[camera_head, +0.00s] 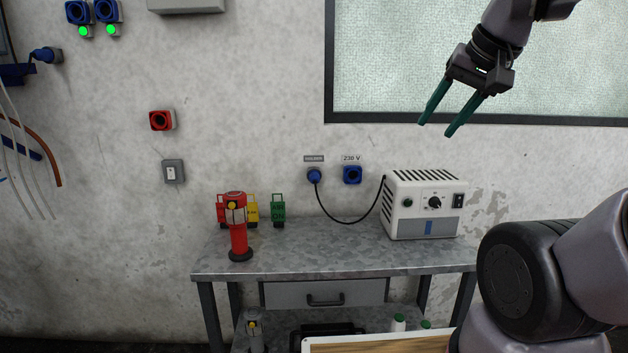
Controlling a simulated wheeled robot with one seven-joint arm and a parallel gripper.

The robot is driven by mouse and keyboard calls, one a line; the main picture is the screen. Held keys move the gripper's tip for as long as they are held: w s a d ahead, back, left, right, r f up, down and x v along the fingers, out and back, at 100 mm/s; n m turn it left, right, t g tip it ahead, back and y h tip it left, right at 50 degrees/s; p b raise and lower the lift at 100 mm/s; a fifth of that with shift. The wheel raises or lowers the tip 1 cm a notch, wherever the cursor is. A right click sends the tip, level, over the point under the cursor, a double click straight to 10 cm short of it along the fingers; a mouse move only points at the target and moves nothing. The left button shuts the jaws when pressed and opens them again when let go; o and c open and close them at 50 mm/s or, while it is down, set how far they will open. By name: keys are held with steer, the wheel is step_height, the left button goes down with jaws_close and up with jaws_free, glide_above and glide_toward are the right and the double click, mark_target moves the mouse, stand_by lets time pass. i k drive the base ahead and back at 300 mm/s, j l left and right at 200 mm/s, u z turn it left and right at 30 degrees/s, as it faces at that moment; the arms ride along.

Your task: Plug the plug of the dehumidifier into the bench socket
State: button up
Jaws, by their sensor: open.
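The dehumidifier (425,207) is a white box with a slotted top, a knob and a switch, on the right part of the bench. A black cable (345,220) runs in a sagging loop from its left side to the blue plug (314,176). The plug sits at the wall under a small grey label that is hard to read. The blue bench socket (352,174), labelled 230 V, is just right of the plug and looks empty. My gripper (436,128) is open and empty, in front of the window, above and right of plug and socket.
The grey metal bench (330,248) has free room in its middle. A red tool (237,226) stands upright at its left, with red, yellow and green items behind. A wood-topped tray (375,344) shows at the bottom. Other sockets and a switch (173,172) are on the left wall.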

mark_target(314, 175)
steer(key=i+j+z, duration=0.35)
steer(key=j, duration=0.45)
steer(key=j+z, duration=0.4)
steer(key=j, duration=0.4)
steer(key=j+z, duration=0.35)
steer(key=j, duration=0.55)
